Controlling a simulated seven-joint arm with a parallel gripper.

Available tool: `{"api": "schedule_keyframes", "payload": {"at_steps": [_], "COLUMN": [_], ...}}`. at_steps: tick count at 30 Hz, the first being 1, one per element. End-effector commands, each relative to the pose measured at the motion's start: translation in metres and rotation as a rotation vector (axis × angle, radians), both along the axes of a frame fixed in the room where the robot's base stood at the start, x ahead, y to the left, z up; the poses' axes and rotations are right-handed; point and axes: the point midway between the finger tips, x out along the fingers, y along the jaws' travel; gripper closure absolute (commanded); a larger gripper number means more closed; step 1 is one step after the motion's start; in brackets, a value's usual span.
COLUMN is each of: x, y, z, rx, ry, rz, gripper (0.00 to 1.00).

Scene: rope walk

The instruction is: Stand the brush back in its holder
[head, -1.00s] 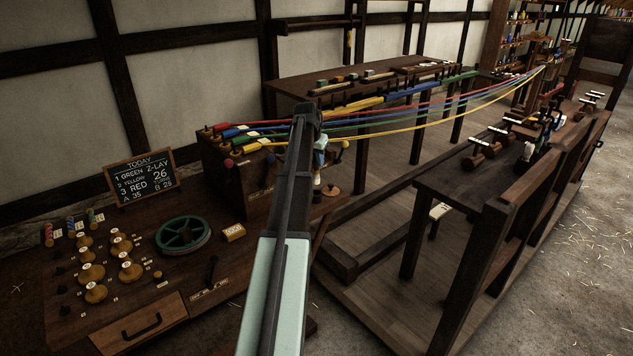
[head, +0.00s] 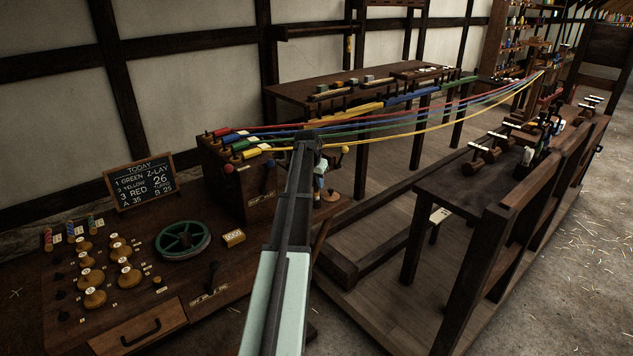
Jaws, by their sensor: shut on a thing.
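My gripper (head: 318,188) is small in the head view, at the right end of the dark workbench, and partly hidden behind my own forearm. It points down and is shut on the brush, which is too small and too covered to make out its shape or tilt. A round tan wooden piece (head: 331,194) shows just right of my gripper; I cannot tell whether it is part of the holder. I cannot pick out the brush holder for certain. Whether the brush touches anything is not visible.
A dark box (head: 240,180) with coloured handles and stretched ropes stands behind my gripper, left of it. A green wheel (head: 183,239), wooden bobbins (head: 94,297) and a chalkboard (head: 141,182) are on the bench's left. A rail table (head: 470,195) stands right, beyond open floor.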

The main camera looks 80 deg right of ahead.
Motion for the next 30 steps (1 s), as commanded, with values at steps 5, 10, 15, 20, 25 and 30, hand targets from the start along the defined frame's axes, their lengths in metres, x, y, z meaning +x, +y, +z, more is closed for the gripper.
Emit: {"api": "schedule_keyframes", "payload": {"at_steps": [5, 10, 15, 20, 25, 30], "x": [0.000, 0.000, 0.000, 0.001, 0.003, 0.007], "y": [0.000, 0.000, 0.000, 0.001, 0.009, 0.020], "z": [-0.001, -0.001, -0.001, 0.006, 0.027, 0.058], "rx": [0.000, 0.000, 0.000, -0.001, -0.002, -0.003], "ry": [0.000, 0.000, 0.000, -0.001, 0.000, 0.000], "rz": [0.000, 0.000, 0.000, 0.000, 0.000, 0.000], "gripper": [0.68, 0.55, 0.55, 0.55, 0.55, 0.55]}}
